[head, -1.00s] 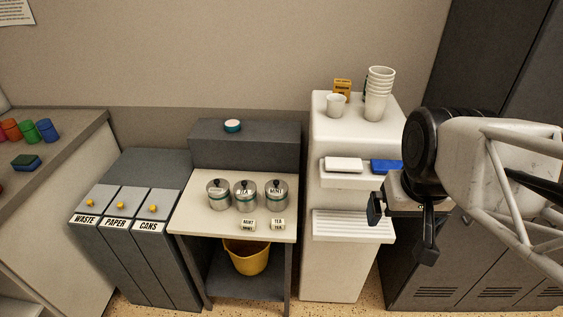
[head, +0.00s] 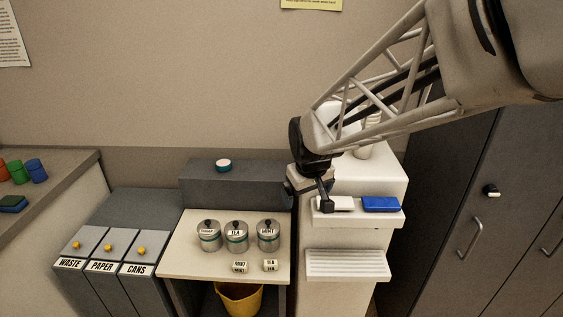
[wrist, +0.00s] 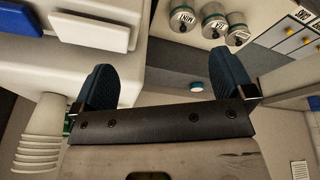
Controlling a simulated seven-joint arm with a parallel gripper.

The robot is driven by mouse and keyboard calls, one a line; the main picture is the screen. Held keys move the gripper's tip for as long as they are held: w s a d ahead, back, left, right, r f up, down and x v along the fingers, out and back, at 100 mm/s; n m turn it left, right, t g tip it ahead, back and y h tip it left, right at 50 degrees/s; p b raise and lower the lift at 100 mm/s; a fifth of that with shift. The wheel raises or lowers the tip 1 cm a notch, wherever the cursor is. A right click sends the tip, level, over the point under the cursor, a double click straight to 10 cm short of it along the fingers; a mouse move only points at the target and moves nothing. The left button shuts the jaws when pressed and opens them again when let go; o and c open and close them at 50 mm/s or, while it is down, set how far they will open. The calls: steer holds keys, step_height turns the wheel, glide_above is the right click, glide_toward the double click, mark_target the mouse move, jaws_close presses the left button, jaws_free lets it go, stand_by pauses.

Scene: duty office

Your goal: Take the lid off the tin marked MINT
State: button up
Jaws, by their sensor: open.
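The tin marked MINT (head: 268,238) is the rightmost of three metal tins on a cream-topped stand. It is silver with a green band, and its lid (head: 267,225) with a dark knob is on. It also shows in the wrist view (wrist: 183,19), at the top. The middle tin (head: 236,240) reads TEA; the left tin (head: 209,238) has a label too small to read. My gripper (head: 309,195) is open and empty, above and to the right of the tins, in front of the white unit. In the wrist view my gripper (wrist: 165,82) shows both blue fingers wide apart.
Two small labelled blocks, MINT (head: 240,267) and TEA (head: 270,265), lie in front of the tins. A grey raised box (head: 240,185) behind them bears a small teal-and-white item (head: 223,165). The white unit (head: 340,235) stands to the right, with a blue box (head: 380,204) on its ledge.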

steer(key=w+a+f+n, duration=0.2)
steer(key=w+a+f, duration=0.4)
steer(key=w+a, duration=0.1)
steer(key=n+g, duration=0.2)
glide_above(269, 221)
steer(key=s, duration=0.2)
steer(key=shift+y, duration=0.3)
steer(key=f, duration=1.2)
steer(key=shift+w+d+f, duration=0.1)
steer(key=shift+w+d, duration=0.15)
steer(key=shift+d, duration=0.05)
steer(key=shift+w+f, duration=0.15)
steer(key=shift+f, duration=0.1)
steer(key=shift+f, duration=0.1)
steer(key=shift+w+a+f, duration=0.1)
steer(key=shift+f, duration=0.5)
steer(key=shift+w+a+f, duration=0.1)
steer(key=shift+f, duration=0.45)
steer(key=shift+w+a+f, duration=0.1)
steer(key=shift+w+f, duration=0.1)
steer(key=shift+f, duration=1.1)
steer(key=shift+w+a+f, duration=0.1)
steer(key=shift+w+f, duration=0.05)
steer(key=shift+f, duration=1.1)
